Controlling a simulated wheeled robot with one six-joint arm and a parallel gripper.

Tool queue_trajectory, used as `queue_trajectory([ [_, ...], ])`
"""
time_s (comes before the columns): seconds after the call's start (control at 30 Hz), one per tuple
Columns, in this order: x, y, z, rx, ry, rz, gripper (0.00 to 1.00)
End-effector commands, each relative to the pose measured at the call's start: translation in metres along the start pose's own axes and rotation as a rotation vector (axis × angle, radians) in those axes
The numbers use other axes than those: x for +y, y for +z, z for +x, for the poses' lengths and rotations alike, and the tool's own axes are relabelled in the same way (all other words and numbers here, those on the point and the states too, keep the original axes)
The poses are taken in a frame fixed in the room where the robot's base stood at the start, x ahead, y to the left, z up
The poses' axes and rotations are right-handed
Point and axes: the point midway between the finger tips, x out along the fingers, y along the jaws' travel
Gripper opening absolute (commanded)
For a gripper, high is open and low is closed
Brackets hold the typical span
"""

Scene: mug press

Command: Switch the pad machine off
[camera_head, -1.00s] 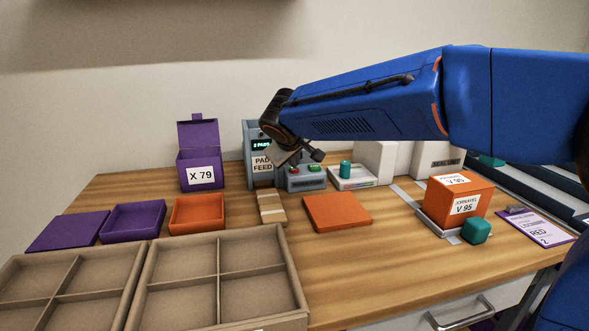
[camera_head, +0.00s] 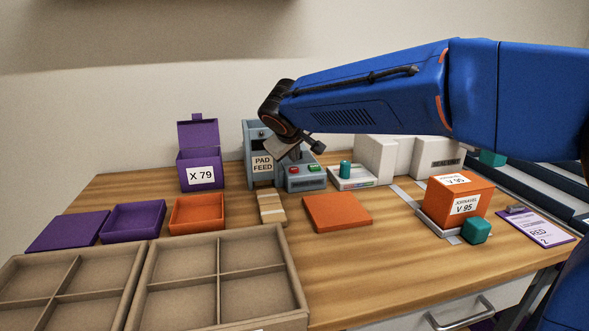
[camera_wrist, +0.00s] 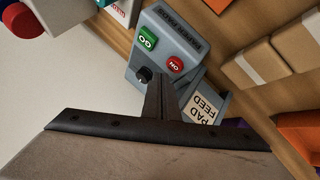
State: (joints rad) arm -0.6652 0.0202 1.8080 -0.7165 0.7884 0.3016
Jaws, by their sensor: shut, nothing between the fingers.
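The grey pad machine (camera_head: 262,166) stands against the back wall, with a "PAD FEED" label on its front. Its control box (camera_head: 306,179) is at its right, with a red and a green button on top. The wrist view shows the green button (camera_wrist: 147,41), the red button (camera_wrist: 175,64) and a black knob (camera_wrist: 144,75) on this box. My gripper (camera_wrist: 158,82) is shut and empty, its fingertips close beside the black knob; I cannot tell whether they touch. In the head view, my gripper (camera_head: 294,156) is over the box's rear left, partly hiding the machine.
A purple box (camera_head: 202,155) marked "X 79" stands to the left. A teal cylinder on a white tray (camera_head: 352,183) is to the right. Tan pads (camera_head: 271,208) and an orange square (camera_head: 337,212) lie in front. Divided trays (camera_head: 221,296) fill the front left.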

Motion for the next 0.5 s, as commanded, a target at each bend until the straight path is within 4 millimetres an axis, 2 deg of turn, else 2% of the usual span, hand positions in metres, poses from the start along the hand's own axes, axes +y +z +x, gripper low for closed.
queue_trajectory([
  [0.5,0.018,-0.019,-0.025,0.001,0.000,0.001,0.00],
])
